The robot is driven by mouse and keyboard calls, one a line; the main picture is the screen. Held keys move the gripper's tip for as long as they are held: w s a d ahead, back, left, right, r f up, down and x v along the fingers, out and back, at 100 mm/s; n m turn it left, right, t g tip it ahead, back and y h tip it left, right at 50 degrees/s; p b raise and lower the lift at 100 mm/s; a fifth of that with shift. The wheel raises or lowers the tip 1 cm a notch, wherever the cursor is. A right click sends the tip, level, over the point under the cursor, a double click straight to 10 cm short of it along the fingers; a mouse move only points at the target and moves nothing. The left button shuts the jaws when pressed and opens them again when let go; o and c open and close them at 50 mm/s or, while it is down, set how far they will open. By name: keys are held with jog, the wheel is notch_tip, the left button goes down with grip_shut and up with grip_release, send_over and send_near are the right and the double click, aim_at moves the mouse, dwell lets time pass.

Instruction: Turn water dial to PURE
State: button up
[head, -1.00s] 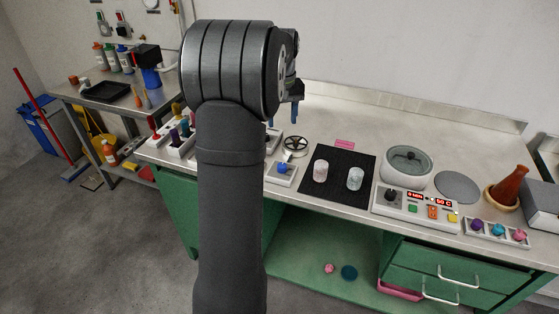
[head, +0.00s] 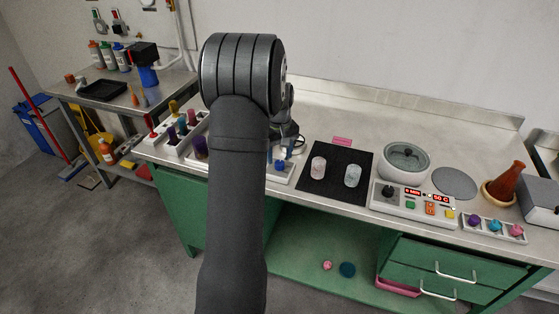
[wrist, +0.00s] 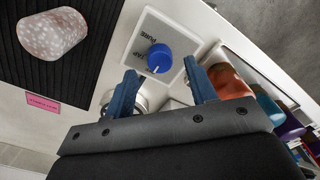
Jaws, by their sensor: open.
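The water dial is a round blue knob (wrist: 159,58) on a pale plate with dark lettering that includes PURE. A short pale mark on the knob points toward my gripper's side in the wrist view. My gripper (wrist: 160,82) is open and empty. Its blue fingers stand on either side of the knob in the wrist view, with the knob just beyond the tips; I see no contact. The gripper (head: 282,152) is partly hidden by my arm in the head view.
A black mat (head: 335,185) with two pale cups lies right of the dial. A rack of coloured bottles (head: 180,132) stands to the left; several coloured objects (wrist: 265,98) are close to one finger in the wrist view. A control panel (head: 415,205) stands farther right.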

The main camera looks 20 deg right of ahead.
aim_at(279, 163)
jog(key=shift+f, duration=1.55)
jog(key=shift+c, duration=0.2)
jog(key=c, duration=0.9)
